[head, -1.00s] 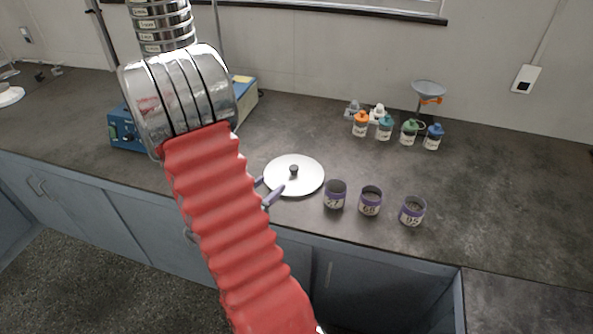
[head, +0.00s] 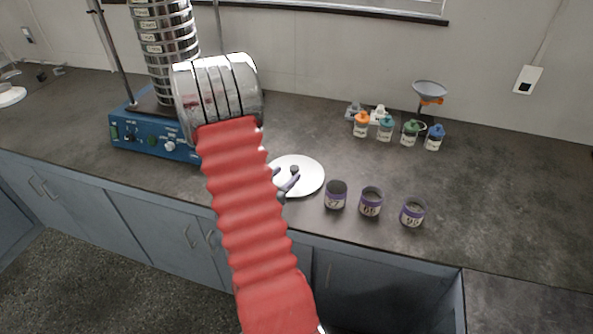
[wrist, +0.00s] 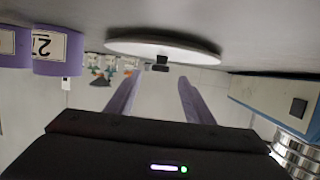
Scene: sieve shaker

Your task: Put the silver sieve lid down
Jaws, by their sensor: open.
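The silver sieve lid (head: 309,181), a round flat disc with a dark knob (head: 294,169), lies flat on the dark counter. My gripper (head: 287,180) is open, and its purple fingers overlap the lid's left part in the head view. In the wrist view the lid (wrist: 195,53) is seen nearly edge-on, with its knob (wrist: 160,65) beyond and between the spread fingertips (wrist: 160,80). Nothing is held between the fingers. Whether a finger touches the lid cannot be told.
Several purple-banded cups (head: 335,196) stand just right of the lid. The blue shaker (head: 150,137) with its sieve stack (head: 168,50) stands left, behind my arm. Capped bottles (head: 385,128) and a funnel (head: 429,89) are at the back. The right counter is clear.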

